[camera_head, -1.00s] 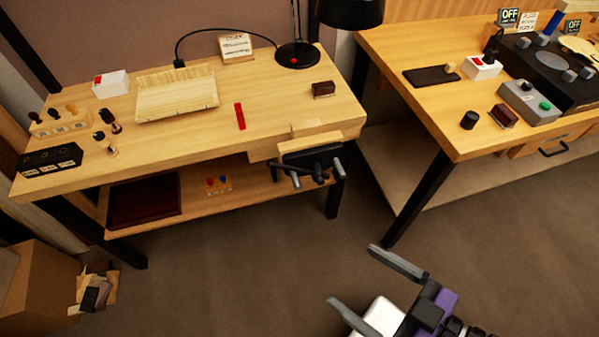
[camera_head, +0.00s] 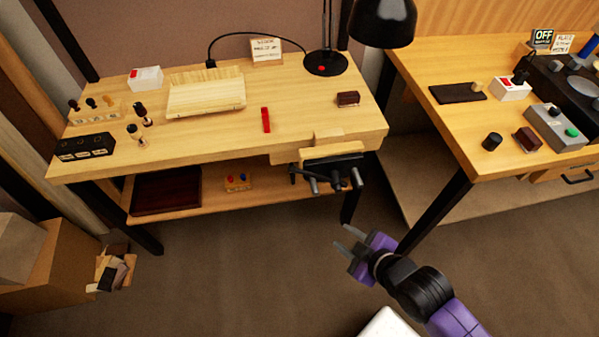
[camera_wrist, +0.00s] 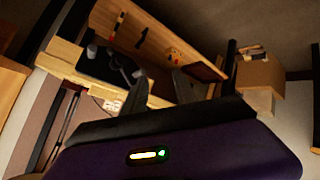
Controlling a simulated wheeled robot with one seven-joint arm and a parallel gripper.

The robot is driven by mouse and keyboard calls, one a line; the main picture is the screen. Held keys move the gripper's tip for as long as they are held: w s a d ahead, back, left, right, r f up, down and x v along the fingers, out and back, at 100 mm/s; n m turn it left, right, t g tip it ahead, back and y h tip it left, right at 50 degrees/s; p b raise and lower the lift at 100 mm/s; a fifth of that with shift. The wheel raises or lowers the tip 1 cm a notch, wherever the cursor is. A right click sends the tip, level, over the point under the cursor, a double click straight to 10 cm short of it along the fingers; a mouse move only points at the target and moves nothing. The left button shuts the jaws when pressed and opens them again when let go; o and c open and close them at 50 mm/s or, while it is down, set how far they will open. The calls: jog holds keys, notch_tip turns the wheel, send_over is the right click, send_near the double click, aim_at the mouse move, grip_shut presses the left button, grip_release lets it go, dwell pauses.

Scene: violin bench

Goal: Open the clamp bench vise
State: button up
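The clamp bench vise (camera_head: 328,170) is fixed to the front right edge of the left workbench. It has a light wooden jaw face and a dark metal body with handle bars sticking out in front. Its front jaw sits close to the bench edge; any gap is too small to tell. The vise also shows in the wrist view (camera_wrist: 108,66), tilted, at upper left. My gripper (camera_head: 347,240) is in front of and below the vise, over the floor and apart from it. Its two grey fingers are spread with nothing between them.
The left workbench (camera_head: 205,138) carries a wooden tray (camera_head: 207,97), a red strip (camera_head: 266,120), a small brown block (camera_head: 348,98) and a lamp (camera_head: 326,62). A second table (camera_head: 440,118) stands at right. Cardboard boxes (camera_head: 62,265) are at lower left. The floor before the vise is clear.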

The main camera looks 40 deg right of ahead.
jog(key=w+d+f+n+g+p, duration=0.1)
jog(key=w+d+f+g, duration=0.1)
jog(key=w+d, duration=0.35)
jog(key=n+g+y+p, duration=0.3)
jog(key=n+y, duration=0.1)
jog(key=n, duration=0.1)
send_near(304, 171)
jog(key=x, duration=1.3)
jog(key=shift+f, duration=0.3)
jog(key=shift+c, duration=0.2)
grip_shut()
